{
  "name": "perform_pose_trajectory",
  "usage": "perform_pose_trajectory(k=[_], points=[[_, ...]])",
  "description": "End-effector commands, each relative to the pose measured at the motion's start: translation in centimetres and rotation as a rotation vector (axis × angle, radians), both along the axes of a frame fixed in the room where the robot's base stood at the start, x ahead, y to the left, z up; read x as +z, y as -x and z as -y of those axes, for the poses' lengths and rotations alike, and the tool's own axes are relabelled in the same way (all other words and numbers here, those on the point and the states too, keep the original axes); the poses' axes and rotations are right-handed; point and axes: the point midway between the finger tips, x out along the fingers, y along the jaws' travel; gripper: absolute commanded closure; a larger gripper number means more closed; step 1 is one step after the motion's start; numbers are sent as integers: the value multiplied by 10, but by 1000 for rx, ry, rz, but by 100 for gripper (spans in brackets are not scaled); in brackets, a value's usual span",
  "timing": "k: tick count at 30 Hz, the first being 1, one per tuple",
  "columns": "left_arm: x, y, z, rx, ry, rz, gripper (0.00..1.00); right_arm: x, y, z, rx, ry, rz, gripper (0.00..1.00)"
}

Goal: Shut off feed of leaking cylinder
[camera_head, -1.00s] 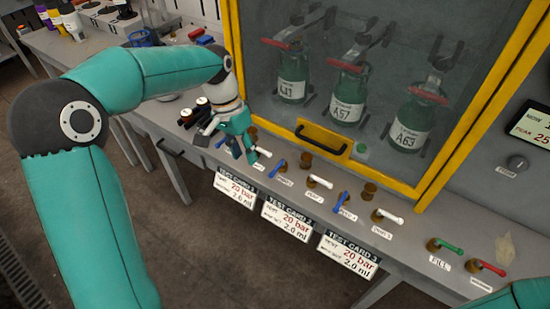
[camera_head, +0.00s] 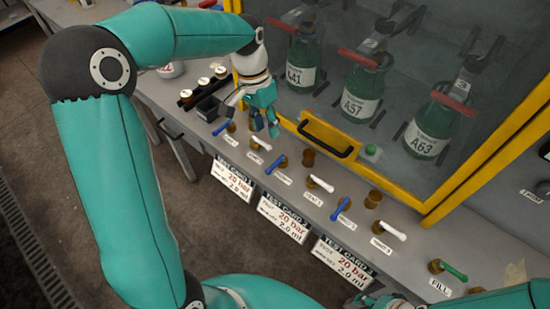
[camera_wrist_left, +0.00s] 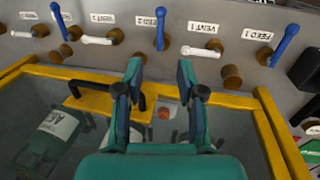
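Three green cylinders stand behind the cabinet glass: A41 (camera_head: 303,62), A57 (camera_head: 362,98) and A63 (camera_head: 428,138). I cannot see which one leaks. Along the bench lie blue feed levers 1 (camera_head: 222,127), 2 (camera_head: 277,163) and 3 (camera_head: 340,208), between white vent levers. In the left wrist view, feed 1 (camera_wrist_left: 285,45) and feed 2 (camera_wrist_left: 160,28) levers point away from the cabinet; the vent 1 lever (camera_wrist_left: 201,52) lies along the bench. My left gripper (camera_head: 264,126) is open and empty, over the bench near vent 1 (camera_head: 260,142). My right gripper is partly visible at the bottom edge, its fingers unclear.
The yellow cabinet frame and handle (camera_head: 328,138) stand close behind the valves. A dark rack with white-topped items (camera_head: 203,82) sits left of feed 1. Test cards (camera_head: 232,180) hang on the bench front. A green fill lever (camera_head: 453,270) is at right.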

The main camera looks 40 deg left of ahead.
Motion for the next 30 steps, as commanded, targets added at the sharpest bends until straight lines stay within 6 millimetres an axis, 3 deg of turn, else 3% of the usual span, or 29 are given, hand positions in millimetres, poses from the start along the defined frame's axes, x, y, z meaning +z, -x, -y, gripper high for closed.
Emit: perform_pose_trajectory(k=[9,15,21,30], points=[[-70,5,12,6,1,-7,62,0,0,0,0,0,1,60],[-103,5,18,6,1,-4,62,1,0,0,0,0,1,60],[-120,5,21,7,1,-1,62,2,0,0,0,0,1,60],[-123,5,21,8,0,-1,62,2,0,0,0,0,1,60]])
